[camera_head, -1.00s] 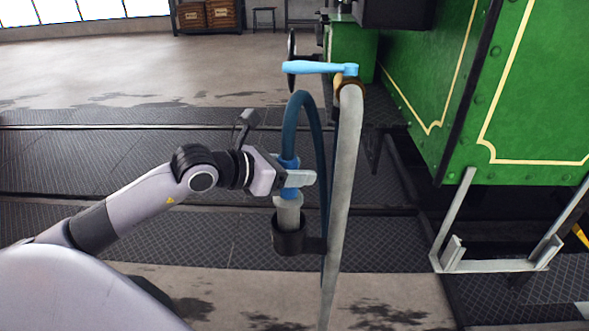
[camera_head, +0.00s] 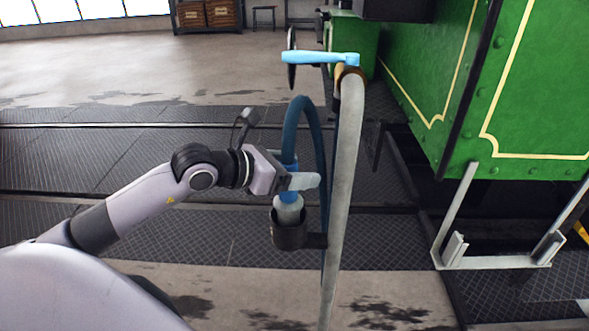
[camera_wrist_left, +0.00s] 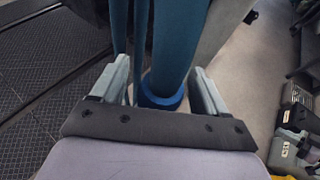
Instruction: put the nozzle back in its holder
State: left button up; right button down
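The nozzle (camera_head: 288,212), pale grey with a blue collar, stands upright with its lower end inside the dark cup holder (camera_head: 289,238) on the grey standpipe (camera_head: 344,190). Its lower part is hidden by the cup. The blue hose (camera_head: 305,103) arches up from it; the hose (camera_wrist_left: 178,45) and blue collar (camera_wrist_left: 160,97) also show in the left wrist view. My left gripper (camera_head: 303,181) is around the nozzle's top, just above the cup. In the wrist view its fingers (camera_wrist_left: 160,92) stand apart, with a visible gap beside the collar. My right gripper is not in view.
A light-blue lever (camera_head: 318,58) tops the standpipe. The green tram (camera_head: 520,90) stands at the right, with a grey step frame (camera_head: 495,262) below it. Crates on a shelf (camera_head: 208,14) are far back. The floor left of the standpipe is clear.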

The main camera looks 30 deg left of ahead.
pick_arm(q)
jog(key=shift+f, duration=0.25)
jog(key=shift+s+a+r, duration=0.25)
jog(key=shift+s, duration=0.3)
jog(key=b+v, duration=0.1)
jog(key=v, duration=0.5)
jog(key=shift+w+r, duration=0.1)
jog(key=shift+r, duration=0.1)
dwell(0.5)
